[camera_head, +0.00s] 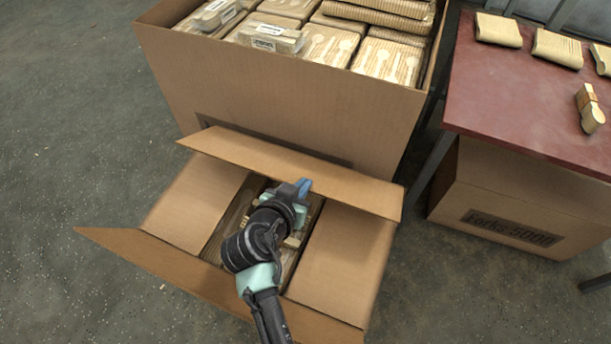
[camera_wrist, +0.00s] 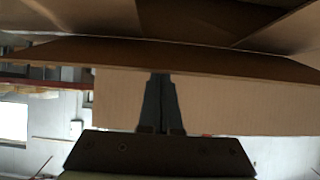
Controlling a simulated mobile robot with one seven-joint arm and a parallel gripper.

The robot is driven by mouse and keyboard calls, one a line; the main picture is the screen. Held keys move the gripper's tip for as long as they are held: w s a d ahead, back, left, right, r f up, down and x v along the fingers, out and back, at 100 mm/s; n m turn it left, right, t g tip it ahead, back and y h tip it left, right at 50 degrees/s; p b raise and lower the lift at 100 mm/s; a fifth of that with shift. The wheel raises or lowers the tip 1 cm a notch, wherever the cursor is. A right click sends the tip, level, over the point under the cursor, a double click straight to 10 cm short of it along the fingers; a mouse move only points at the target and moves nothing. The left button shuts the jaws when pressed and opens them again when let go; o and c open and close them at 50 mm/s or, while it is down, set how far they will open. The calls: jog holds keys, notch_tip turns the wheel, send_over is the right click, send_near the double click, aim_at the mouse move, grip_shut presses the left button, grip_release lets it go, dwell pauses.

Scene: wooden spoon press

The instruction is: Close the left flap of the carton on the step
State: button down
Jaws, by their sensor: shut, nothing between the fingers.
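The open carton (camera_head: 335,262) is in the lower middle of the head view, in front of a larger box. Its left flap (camera_head: 193,203) lies roughly level, folded inward over the left side of the opening. The right flap (camera_head: 345,255) lies likewise on the right. The far flap (camera_head: 290,170) stands up and slants, and the near flap (camera_head: 185,268) spreads outward. My gripper (camera_head: 304,186) is shut and empty over the middle gap, close to the far flap; I cannot tell if they touch. In the wrist view its fingers (camera_wrist: 160,78) are together against a cardboard panel (camera_wrist: 220,100).
The larger box (camera_head: 270,100) behind holds several packs of wooden cutlery (camera_head: 330,45). A red table (camera_head: 530,90) with wooden bundles stands at the right, another closed box (camera_head: 520,215) beneath it. The floor at the left is clear.

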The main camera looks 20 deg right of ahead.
jog(key=shift+s+a+f, duration=0.15)
jog(key=shift+s+f, duration=0.05)
jog(key=shift+f, duration=0.2)
